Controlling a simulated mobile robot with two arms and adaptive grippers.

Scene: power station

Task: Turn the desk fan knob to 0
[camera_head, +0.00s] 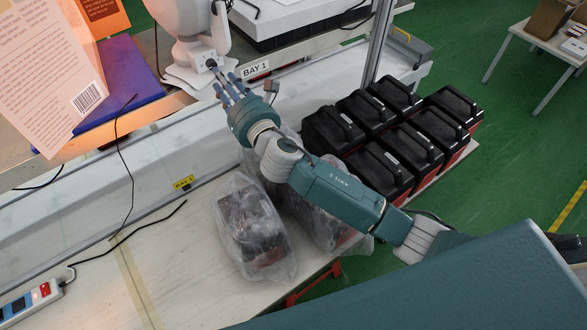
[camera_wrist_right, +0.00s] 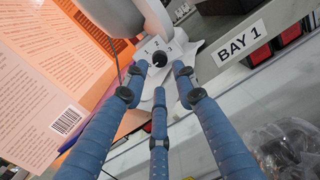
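The white desk fan (camera_head: 190,30) stands at the top left of the head view, on the raised shelf. Its base has a dark round knob (camera_head: 211,64) on the front. In the right wrist view the knob (camera_wrist_right: 159,58) sits near the top centre, with small numbers on the white face around it; its exact setting is too small to tell. My right gripper (camera_head: 224,84) is at the fan base, its blue fingers pointing at the knob. In the right wrist view its fingers (camera_wrist_right: 158,76) are spread, with the knob beyond and between the tips. Contact cannot be told. My left gripper is out of view.
A BAY 1 label (camera_head: 255,69) is on the shelf edge right of the fan. Orange printed sheets (camera_head: 50,60) stand at the left. Bagged items (camera_head: 252,228) and several black cases (camera_head: 380,165) lie on the lower bench under my right arm. A power strip (camera_head: 30,303) is bottom left.

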